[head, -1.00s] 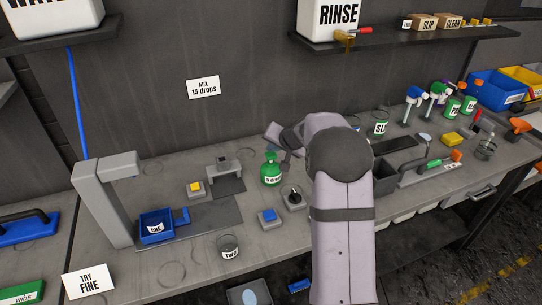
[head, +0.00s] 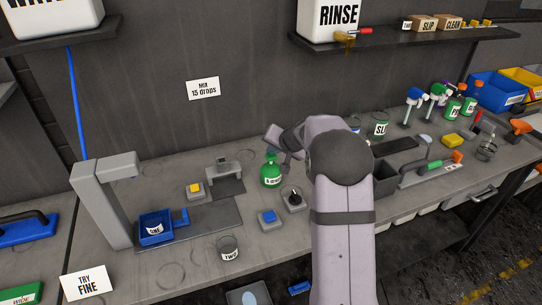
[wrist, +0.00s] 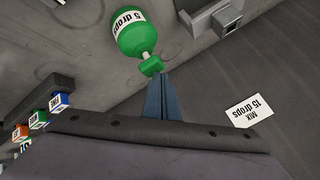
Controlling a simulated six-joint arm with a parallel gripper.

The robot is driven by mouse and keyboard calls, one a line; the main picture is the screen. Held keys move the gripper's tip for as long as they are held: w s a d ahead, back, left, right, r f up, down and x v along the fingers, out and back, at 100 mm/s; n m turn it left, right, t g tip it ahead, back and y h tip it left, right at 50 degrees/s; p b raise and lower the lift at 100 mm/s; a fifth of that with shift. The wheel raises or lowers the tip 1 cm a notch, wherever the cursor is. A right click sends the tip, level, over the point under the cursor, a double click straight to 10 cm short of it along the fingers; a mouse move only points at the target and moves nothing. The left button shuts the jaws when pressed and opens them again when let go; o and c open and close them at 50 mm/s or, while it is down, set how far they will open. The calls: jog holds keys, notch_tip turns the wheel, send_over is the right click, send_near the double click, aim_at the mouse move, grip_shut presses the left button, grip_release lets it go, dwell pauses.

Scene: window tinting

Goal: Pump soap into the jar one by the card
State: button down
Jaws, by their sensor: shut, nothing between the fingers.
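The green soap pump bottle (head: 271,174) stands upright on the bench; its label reads "5 drops" in the wrist view (wrist: 131,32). My gripper (wrist: 158,76) is shut and empty, its fingertips at the green pump head (wrist: 152,66). I cannot tell whether they press on it. In the head view my arm partly hides the gripper. The card (head: 203,88) on the back wall reads "MIX 15 drops", also seen in the wrist view (wrist: 250,111).
A clear jar labelled TWO (head: 228,248) stands near the front edge. A yellow-button box (head: 195,190), a blue-button box (head: 268,219) and a knob box (head: 294,198) surround the bottle. A small grey stand (head: 223,171) is left of it. Spray bottles stand at right.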

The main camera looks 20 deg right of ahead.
aim_at(272, 157)
jog(key=shift+s+f+b, duration=0.1)
jog(key=shift+f+b, duration=0.8)
dwell(0.7)
jog(key=shift+r, duration=0.15)
jog(key=shift+r+p, duration=1.05)
jog(key=shift+r, duration=0.2)
jog(key=shift+r+p, duration=1.95)
jog(key=shift+r, duration=0.6)
